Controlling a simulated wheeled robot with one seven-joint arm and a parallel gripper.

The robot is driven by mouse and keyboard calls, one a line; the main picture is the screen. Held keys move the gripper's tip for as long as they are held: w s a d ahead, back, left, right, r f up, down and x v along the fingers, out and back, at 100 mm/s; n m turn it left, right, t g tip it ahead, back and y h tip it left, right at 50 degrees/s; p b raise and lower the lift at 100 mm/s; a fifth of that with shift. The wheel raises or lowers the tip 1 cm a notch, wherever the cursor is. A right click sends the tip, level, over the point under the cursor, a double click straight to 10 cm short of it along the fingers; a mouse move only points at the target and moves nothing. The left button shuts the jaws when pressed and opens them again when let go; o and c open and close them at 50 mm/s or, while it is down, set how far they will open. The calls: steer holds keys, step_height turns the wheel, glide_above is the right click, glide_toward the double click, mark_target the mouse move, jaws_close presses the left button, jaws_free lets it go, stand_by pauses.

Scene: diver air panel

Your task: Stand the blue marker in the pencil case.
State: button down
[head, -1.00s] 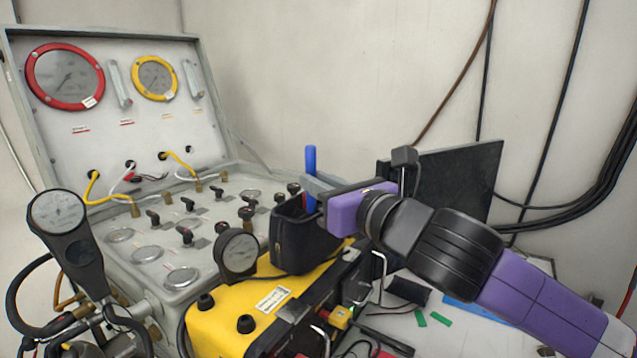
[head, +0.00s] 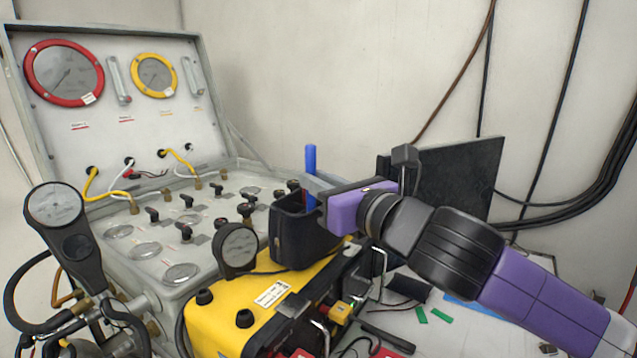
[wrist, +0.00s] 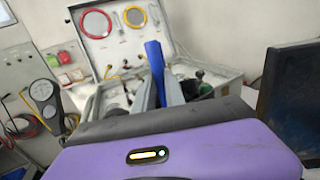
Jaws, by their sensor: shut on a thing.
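The blue marker (head: 310,162) stands upright, its lower end hidden inside the mouth of the black pencil case (head: 297,240). The case stands on the yellow box. My gripper (head: 311,190) is shut on the marker at the level of the case's rim, coming in from the right. In the wrist view the marker (wrist: 154,62) rises between the two grey fingers and leans slightly. The case is not clearly visible there. Whether the marker's lower end touches the case's floor is hidden.
The yellow box (head: 235,318) carries a small round gauge (head: 238,250) left of the case. The grey air panel (head: 150,225) with valves lies behind and left. A dark screen (head: 455,180) stands behind my arm. Tools and cables crowd the table at lower right.

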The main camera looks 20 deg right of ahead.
steer(key=shift+f+b, duration=1.15)
steer(key=shift+b, duration=0.1)
stand_by(0.7)
stand_by(0.4)
steer(key=c, duration=1.3)
jaws_free()
steer(key=shift+r, duration=0.1)
steer(key=shift+r+p, duration=3)
steer(key=shift+r, duration=1.45)
